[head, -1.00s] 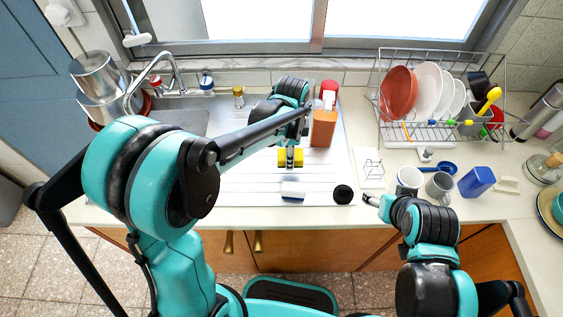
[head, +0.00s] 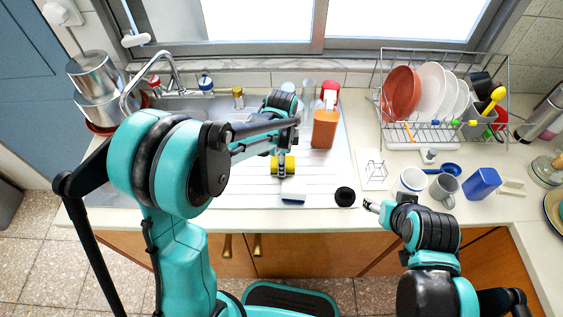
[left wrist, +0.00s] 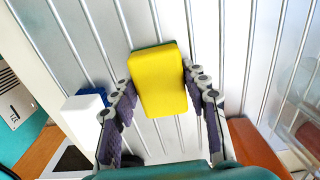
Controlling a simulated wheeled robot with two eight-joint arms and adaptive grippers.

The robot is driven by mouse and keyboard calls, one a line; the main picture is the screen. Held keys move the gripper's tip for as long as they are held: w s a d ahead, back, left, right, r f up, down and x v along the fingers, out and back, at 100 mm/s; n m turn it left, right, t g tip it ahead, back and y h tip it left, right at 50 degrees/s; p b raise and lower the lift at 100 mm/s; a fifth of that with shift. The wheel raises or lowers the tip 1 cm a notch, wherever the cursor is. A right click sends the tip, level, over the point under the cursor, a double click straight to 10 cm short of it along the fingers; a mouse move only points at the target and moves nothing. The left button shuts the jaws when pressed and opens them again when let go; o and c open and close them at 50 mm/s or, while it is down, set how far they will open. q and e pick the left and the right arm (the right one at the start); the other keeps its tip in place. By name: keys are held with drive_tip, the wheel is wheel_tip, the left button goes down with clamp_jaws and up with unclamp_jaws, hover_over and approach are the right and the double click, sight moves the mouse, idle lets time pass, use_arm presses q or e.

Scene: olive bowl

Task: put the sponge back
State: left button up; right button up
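The sponge (head: 275,166) is yellow with a green underside and is over the ribbed drainboard (head: 235,180). In the left wrist view the sponge (left wrist: 159,85) sits between the two fingers of my left gripper (left wrist: 160,84), which press its sides. My left gripper (head: 282,164) also shows in the head view, shut around the sponge's middle; its height above the board is hard to tell. A small white wire holder (head: 373,172) stands empty right of the drainboard. My right gripper (head: 371,206) is by the counter's front edge with nothing visible in it; its finger opening is too small to tell.
A white brush with a blue edge (head: 293,191) and a black round object (head: 345,196) lie at the drainboard's front. An orange bottle (head: 325,128) stands behind. Mugs (head: 443,188), a blue cup (head: 481,183) and a dish rack (head: 440,95) are at the right.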

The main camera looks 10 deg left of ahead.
use_arm(q)
drive_tip(key=shift+o, duration=1.4)
drive_tip(key=shift+r, duration=0.2)
wheel_tip(320, 180, up, 11)
drive_tip(key=p, duration=0.4)
drive_tip(key=s+a+r+n+t, duration=0.2)
drive_tip(key=s+a+n+t, duration=0.1)
drive_tip(key=s+n, duration=0.4)
drive_tip(key=s+a+r+n+t, duration=0.2)
drive_tip(key=s+a+n+t, duration=0.2)
drive_tip(key=s+n, duration=0.4)
drive_tip(key=shift+s+r+n, duration=0.15)
drive_tip(key=shift+s+n, duration=0.15)
drive_tip(key=shift+n, duration=0.1)
drive_tip(key=shift+a, duration=0.1)
